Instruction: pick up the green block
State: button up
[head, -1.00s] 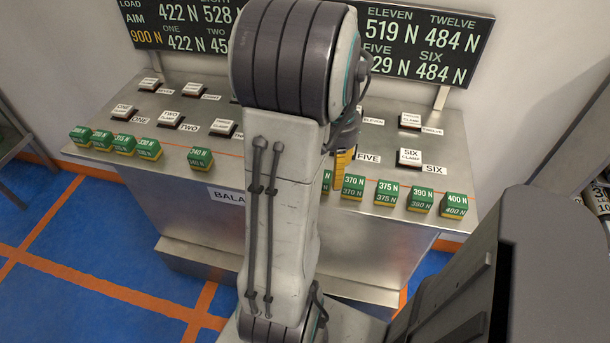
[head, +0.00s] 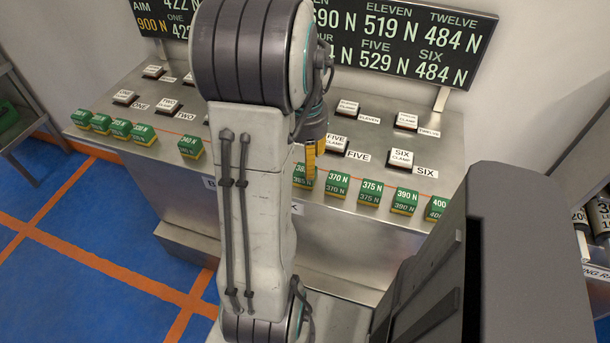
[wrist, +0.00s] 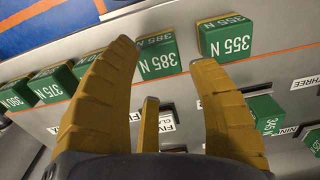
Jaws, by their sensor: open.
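Several green blocks with yellow bases and newton labels stand in a row along the front of a steel bench. In the head view they include a 370 N block (head: 337,184), a 375 N block (head: 370,193), a 390 N block (head: 405,201) and a 340 N block (head: 190,147). My gripper (head: 314,160) hangs over the row, its yellow fingers partly hidden by my arm. In the wrist view my gripper (wrist: 165,65) is open and empty. A 385 N block (wrist: 157,54) shows beyond and between its fingertips, with a 355 N block (wrist: 226,38) to the right.
Clamp pads such as SIX (head: 401,158) and FIVE (head: 336,142) sit behind the row. A dark display board (head: 400,40) rises at the back. More green blocks, including a 345 N block (wrist: 265,115), show beside the right finger in the wrist view.

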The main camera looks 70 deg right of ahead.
jog(key=shift+a+f, duration=0.2)
jog(key=shift+f, duration=2.05)
jog(key=c, duration=0.9)
jog(key=shift+r, duration=0.15)
